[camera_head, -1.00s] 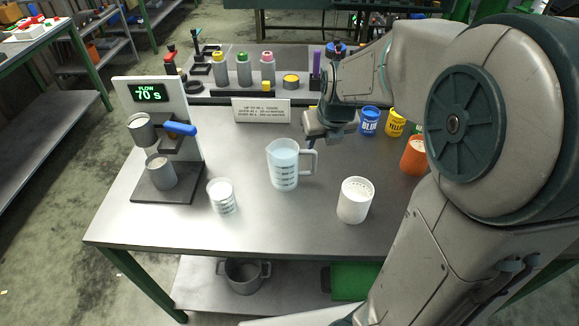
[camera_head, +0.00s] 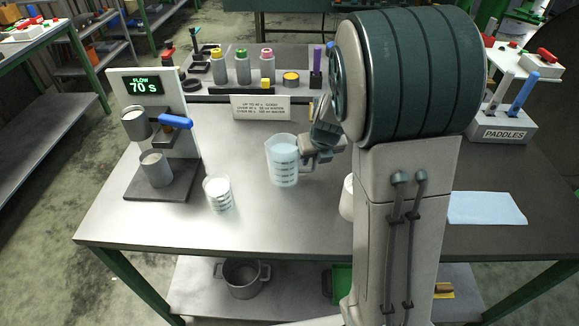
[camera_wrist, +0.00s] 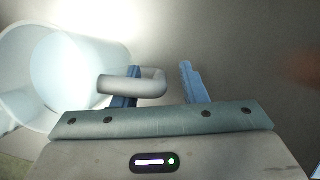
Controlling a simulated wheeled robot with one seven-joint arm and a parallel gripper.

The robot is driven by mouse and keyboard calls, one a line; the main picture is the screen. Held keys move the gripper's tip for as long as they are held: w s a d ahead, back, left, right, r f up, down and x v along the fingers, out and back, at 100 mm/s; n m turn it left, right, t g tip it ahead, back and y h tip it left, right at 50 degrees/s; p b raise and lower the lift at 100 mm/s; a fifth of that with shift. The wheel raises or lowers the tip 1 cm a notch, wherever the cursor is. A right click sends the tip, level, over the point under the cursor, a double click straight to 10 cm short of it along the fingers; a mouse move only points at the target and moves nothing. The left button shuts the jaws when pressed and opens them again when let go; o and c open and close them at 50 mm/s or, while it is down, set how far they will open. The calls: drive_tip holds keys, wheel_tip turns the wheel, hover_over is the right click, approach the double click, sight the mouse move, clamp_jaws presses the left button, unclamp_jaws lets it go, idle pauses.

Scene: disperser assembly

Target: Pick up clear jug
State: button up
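The clear jug (camera_head: 281,165) stands upright on the metal table, with pale contents and dark level marks. In the wrist view the jug (camera_wrist: 62,75) is at the left, its handle (camera_wrist: 118,86) reaching toward my gripper. My gripper (camera_head: 316,148) is at the handle side of the jug in the head view. In the wrist view my gripper (camera_wrist: 160,72) is open: the left finger is at the handle loop, the right finger stands apart to the right of it. The handle's outer end lies between the fingers, with a gap to the right finger.
A small white measuring cup (camera_head: 218,195) stands left of the jug. A white container (camera_head: 347,198) is partly hidden by my arm. The dispenser (camera_head: 150,130) reading 70 s is at the left; a sign (camera_head: 261,107) and bottles are behind. A paddle holder (camera_head: 500,130) and cloth (camera_head: 486,208) are right.

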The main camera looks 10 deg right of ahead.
drive_tip(key=shift+f, duration=0.15)
clamp_jaws()
drive_tip(key=shift+w, duration=0.1)
